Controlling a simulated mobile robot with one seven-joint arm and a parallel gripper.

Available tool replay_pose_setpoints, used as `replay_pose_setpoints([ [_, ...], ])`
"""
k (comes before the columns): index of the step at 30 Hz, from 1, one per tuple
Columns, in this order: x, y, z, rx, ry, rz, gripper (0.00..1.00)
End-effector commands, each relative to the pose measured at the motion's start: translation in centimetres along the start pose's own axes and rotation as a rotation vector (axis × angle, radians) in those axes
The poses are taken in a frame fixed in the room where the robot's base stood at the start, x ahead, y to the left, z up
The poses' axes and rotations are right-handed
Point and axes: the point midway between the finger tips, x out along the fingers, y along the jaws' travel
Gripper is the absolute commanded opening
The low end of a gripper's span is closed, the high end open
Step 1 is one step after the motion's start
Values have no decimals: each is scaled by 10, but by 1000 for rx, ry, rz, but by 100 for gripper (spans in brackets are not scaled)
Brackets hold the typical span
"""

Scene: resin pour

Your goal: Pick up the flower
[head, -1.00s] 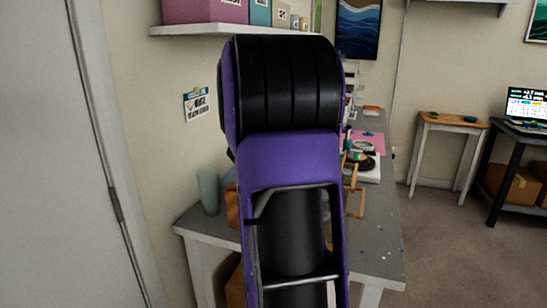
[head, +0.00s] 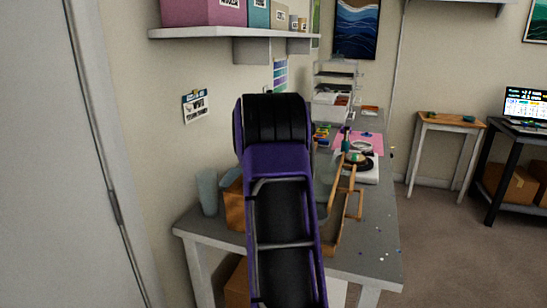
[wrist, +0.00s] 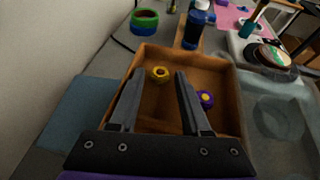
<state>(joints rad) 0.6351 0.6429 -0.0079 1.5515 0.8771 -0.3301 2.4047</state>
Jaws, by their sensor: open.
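Two small flower-like pieces lie inside a brown open-topped box (wrist: 222,66) in the wrist view. One is a yellow flower (wrist: 160,73) with a dark centre, near the back wall. The other is a purple flower (wrist: 205,98) with a yellow centre, on the right side. My gripper (wrist: 159,75) is open and points into the box. The yellow flower shows between its fingertips, and the purple one lies just right of the right finger, partly hidden by it. I cannot tell the height of the fingertips above the box floor. The head view hides my gripper behind my arm.
A blue bottle (wrist: 195,28) stands behind the box, with green and blue rolls (wrist: 145,20) to its left. A clear container (wrist: 275,115) is right of the box. A wooden frame (head: 355,203) stands on the grey table (head: 372,250). A wall lies close on the left.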

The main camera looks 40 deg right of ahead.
Motion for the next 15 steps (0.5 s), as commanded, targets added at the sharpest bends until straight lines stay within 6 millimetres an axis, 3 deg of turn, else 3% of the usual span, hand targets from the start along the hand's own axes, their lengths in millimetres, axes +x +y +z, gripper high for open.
replay_pose_setpoints([
  [8,3,0,0,0,0,0,48],
  [15,3,0,0,0,0,0,6],
])
